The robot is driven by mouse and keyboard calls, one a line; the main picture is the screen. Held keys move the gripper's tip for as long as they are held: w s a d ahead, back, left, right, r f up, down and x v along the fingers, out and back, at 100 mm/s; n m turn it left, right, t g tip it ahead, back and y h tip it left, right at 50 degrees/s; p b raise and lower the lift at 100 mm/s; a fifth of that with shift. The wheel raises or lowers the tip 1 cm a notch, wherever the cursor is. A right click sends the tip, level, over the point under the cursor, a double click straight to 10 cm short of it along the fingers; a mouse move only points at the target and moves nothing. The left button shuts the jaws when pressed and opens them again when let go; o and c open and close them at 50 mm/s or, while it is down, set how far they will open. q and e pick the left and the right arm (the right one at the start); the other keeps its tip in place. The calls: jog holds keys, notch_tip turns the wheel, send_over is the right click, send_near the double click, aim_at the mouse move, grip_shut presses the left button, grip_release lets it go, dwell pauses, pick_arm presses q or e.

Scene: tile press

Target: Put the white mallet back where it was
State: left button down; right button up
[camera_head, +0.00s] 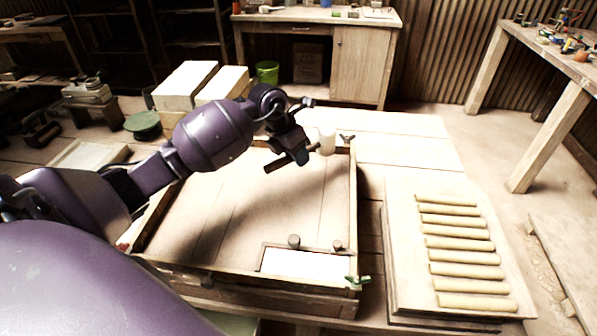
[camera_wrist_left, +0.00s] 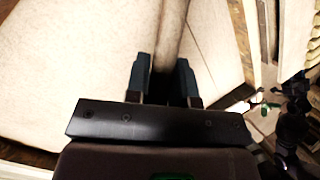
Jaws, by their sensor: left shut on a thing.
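The white mallet shows in the head view with its pale head (camera_head: 327,139) up at the right of my left gripper (camera_head: 291,160). A dark brown stick that looks like its handle (camera_head: 274,166) runs through the gripper, held above the far right part of the wooden frame (camera_head: 354,205). In the left wrist view a long pale brown bar (camera_wrist_left: 171,32), likely part of the mallet, lies between the fingers of the left gripper (camera_wrist_left: 163,82). The gripper is shut on the mallet.
A green wing nut (camera_head: 357,282) sits there. A board (camera_head: 402,262) with several pale rolls (camera_head: 459,242) is at right. White blocks (camera_head: 185,85) stand behind the frame. The table's far right (camera_head: 420,145) is clear.

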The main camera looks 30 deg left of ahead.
aim_at(303, 181)
pick_arm(q)
jog(key=shift+f, duration=2.65)
jog(key=shift+f+b, duration=0.15)
jog(key=shift+b, duration=0.15)
jog(key=shift+f, duration=0.1)
jog(key=c, duration=1)
grip_release()
jog(key=shift+r, duration=0.5)
jog(key=p+v, duration=0.1)
jog(key=v, duration=1)
jog(key=shift+s+a+r, duration=0.1)
jog(key=shift+s+r, duration=0.05)
jog(key=shift+r, duration=0.05)
jog(key=shift+f, duration=0.1)
